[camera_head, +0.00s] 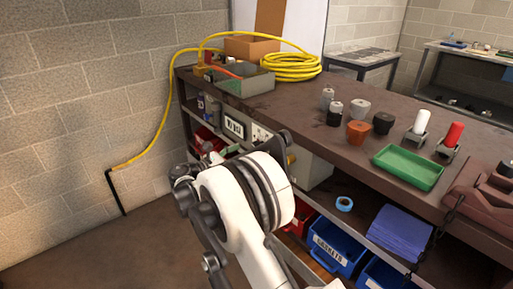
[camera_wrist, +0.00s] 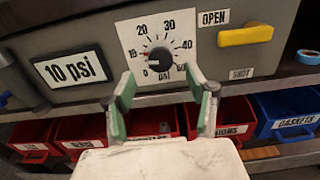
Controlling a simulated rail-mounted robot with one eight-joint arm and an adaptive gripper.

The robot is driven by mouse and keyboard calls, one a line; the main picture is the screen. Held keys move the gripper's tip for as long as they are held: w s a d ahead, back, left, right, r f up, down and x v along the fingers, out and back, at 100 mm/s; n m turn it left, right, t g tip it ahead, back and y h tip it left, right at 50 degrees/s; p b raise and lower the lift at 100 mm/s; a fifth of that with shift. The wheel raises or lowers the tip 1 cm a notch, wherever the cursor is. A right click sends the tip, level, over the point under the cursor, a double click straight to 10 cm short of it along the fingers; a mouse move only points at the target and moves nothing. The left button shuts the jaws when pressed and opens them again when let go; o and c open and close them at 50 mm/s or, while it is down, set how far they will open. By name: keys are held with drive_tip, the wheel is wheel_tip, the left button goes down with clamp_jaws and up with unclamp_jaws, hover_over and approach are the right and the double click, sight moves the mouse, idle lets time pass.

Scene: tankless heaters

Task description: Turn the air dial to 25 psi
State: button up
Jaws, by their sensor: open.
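A yellow lever (camera_wrist: 246,35) sits right of the dial between OPEN and SHUT labels. Red bins (camera_wrist: 90,130) and a blue bin (camera_wrist: 288,112) stand on the shelf below. The bench top (camera_head: 300,125) above holds a yellow hose coil (camera_head: 292,67) and a green tray (camera_head: 408,167).

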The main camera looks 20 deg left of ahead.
sight(255, 145)
drive_tip(key=b+x, duration=0.1)
drive_tip(key=x, duration=0.6)
drive_tip(key=shift+w+d, duration=0.2)
drive_tip(key=shift+w, duration=0.1)
drive_tip(key=c, duration=1.2)
